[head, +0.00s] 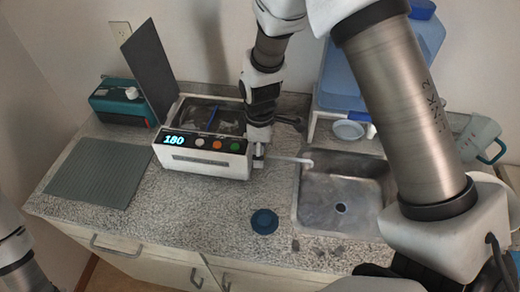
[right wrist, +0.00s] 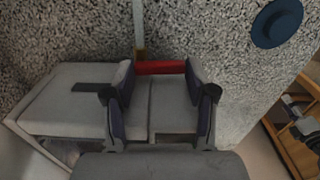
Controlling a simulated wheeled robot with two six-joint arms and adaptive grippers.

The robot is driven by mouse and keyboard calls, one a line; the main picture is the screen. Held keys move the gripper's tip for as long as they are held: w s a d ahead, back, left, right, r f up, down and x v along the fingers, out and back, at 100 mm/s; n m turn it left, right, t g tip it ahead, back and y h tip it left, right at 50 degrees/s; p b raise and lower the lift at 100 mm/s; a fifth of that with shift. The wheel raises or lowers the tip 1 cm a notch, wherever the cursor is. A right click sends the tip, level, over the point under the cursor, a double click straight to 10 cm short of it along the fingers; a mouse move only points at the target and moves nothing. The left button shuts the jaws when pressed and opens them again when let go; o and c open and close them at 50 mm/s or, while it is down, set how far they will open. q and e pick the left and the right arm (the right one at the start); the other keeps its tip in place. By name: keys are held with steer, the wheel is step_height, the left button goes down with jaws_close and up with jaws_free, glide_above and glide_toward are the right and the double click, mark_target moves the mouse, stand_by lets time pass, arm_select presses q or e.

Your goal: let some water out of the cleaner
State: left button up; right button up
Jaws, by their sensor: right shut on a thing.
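The cleaner (head: 206,158) is a metal box on the counter with a lit "180" display, several coloured buttons and an open basin on top; its dark lid (head: 149,70) stands raised at the left. A pale drain tube (head: 288,159) runs from its right side to the sink's left edge. My right gripper (head: 258,148) is at the cleaner's right side, fingertips mostly hidden in the head view. In the right wrist view, the gripper (right wrist: 160,75) is shut on a red valve handle (right wrist: 160,67) between its fingers. No water is visible leaving the tube. My left gripper is out of view.
The metal sink (head: 345,165) is right of the cleaner. A blue round lid-like piece (head: 264,222) lies on the counter in front. A grey ribbed mat (head: 95,172) and a teal device (head: 120,102) are at left. A blue water container (head: 345,75) and clear jug (head: 480,137) stand right.

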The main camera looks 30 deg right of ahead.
steer(key=shift+m, duration=0.4)
steer(key=shift+f, duration=0.1)
steer(key=o, duration=1.2)
steer(key=shift+c, duration=0.2)
step_height(320, 180, up, 12)
